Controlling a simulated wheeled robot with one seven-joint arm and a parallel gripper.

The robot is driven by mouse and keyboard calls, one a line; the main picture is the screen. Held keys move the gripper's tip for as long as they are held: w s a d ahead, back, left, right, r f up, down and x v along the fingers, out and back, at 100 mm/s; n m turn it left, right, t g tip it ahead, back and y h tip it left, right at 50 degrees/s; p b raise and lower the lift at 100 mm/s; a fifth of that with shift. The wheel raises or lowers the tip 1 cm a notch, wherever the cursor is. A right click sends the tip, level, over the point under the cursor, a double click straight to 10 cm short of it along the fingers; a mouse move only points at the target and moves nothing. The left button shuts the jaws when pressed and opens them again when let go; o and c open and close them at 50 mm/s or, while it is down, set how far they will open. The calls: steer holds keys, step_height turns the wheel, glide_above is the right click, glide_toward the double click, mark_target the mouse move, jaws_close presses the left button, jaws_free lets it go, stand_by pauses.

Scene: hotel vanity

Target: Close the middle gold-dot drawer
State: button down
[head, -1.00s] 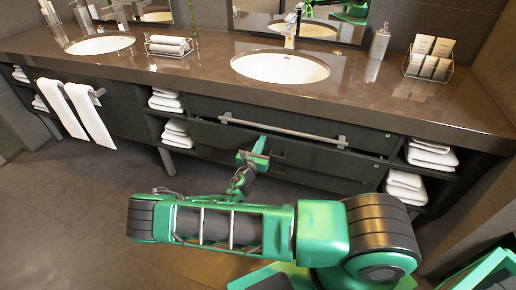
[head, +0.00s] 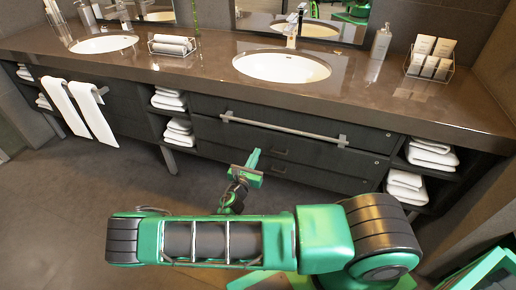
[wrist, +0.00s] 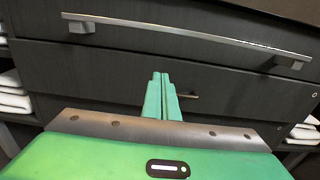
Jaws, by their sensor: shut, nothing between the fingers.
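The dark middle drawer (head: 325,163) is in the right-hand drawer stack, under the top drawer with the long metal bar handle (head: 285,130). Its front looks about flush with the fronts around it, with no clear gap. A small dot shows near its right end. In the wrist view the middle drawer (wrist: 100,80) fills the centre, with a small handle partly hidden by my fingers. My gripper (head: 254,160) is shut and empty in front of this drawer. In the wrist view the closed fingertips (wrist: 160,76) point at the drawer front; contact cannot be told.
The brown counter (head: 190,75) with two basins overhangs the drawers. Open shelves with folded towels (head: 432,155) flank the stack. White towels (head: 90,110) hang at the left. The floor (head: 90,200) before the left cabinets is clear.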

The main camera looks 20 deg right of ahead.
steer(key=v, duration=0.3)
steer(key=shift+s+a, duration=0.15)
steer(key=shift+a, duration=0.05)
steer(key=c, duration=2.2)
jaws_free()
steer(key=shift+s+a, duration=0.1)
steer(key=shift+s, duration=0.1)
steer(key=o, duration=1.5)
steer(key=d+f, duration=0.1)
steer(key=s+d+f, duration=0.1)
steer(key=d, duration=0.1)
steer(key=d+f, duration=0.1)
steer(key=f, duration=0.1)
steer(key=shift+s+d+f, duration=0.15)
steer(key=shift+s+d, duration=0.05)
steer(key=shift+s, duration=0.15)
glide_above(277, 156)
steer(key=s+a, duration=0.3)
steer(key=s, duration=0.2)
steer(key=f, duration=0.2)
steer(key=shift+w+d+f, duration=0.2)
steer(key=shift+d+f, duration=0.05)
steer(key=shift+f, duration=0.15)
steer(key=c, duration=1.2)
steer(key=shift+a, duration=0.1)
steer(key=shift+c, duration=0.7)
